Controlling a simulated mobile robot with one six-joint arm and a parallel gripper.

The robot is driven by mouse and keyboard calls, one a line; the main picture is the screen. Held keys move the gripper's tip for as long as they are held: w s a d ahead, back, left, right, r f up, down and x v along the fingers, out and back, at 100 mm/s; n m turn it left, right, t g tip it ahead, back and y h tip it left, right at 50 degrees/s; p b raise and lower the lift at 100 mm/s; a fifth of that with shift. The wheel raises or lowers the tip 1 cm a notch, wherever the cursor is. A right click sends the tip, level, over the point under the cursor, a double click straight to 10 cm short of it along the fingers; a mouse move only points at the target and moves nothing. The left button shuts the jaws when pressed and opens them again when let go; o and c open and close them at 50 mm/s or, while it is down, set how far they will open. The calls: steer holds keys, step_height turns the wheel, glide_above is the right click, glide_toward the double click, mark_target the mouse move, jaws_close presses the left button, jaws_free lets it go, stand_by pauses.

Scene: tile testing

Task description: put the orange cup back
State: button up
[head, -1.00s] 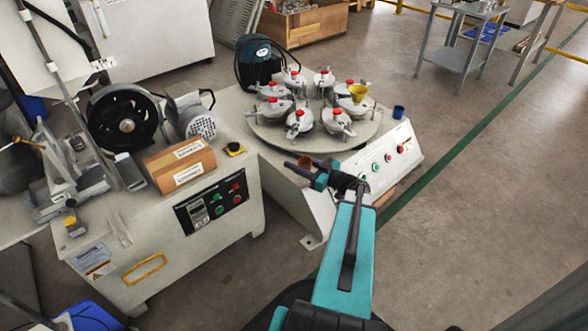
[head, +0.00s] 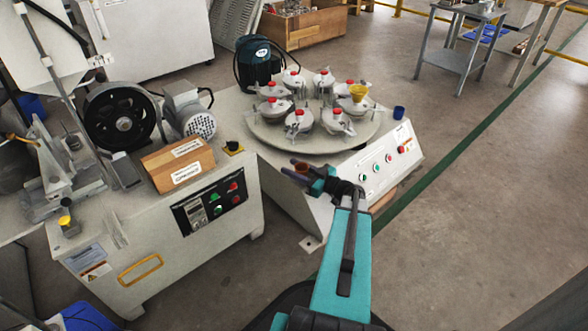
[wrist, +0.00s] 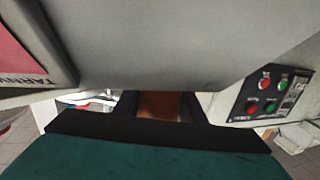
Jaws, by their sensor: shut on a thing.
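The orange cup (head: 301,167) looks small and brownish-orange in the head view, between the dark fingers of my gripper (head: 298,168). My gripper is shut on it. In the wrist view part of the orange cup (wrist: 160,106) shows between the fingers; the rest is hidden by the gripper and by a large grey surface across the top. In the head view the gripper appears in front of the round-table machine, near the gap to the machine on the left. I cannot tell its exact height or clearance.
The round table (head: 262,133) carries several lidded pots and a yellow funnel (head: 358,92). A blue cup (head: 399,112) stands at that machine's right corner. A wooden block (head: 172,170) lies on the left machine. The floor at right is open.

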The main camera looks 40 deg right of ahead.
steer(key=shift+f, duration=0.2)
steer(key=o, duration=1.1)
steer(key=shift+o, duration=0.2)
steer(key=shift+r, duration=0.25)
steer(key=shift+s, duration=0.25)
steer(key=s+p, duration=0.1)
steer(key=s, duration=0.2)
steer(key=s+d+p, duration=0.1)
steer(key=s, duration=0.3)
steer(key=s+d+p, duration=0.1)
steer(key=s, duration=0.3)
steer(key=shift+s+r, duration=0.2)
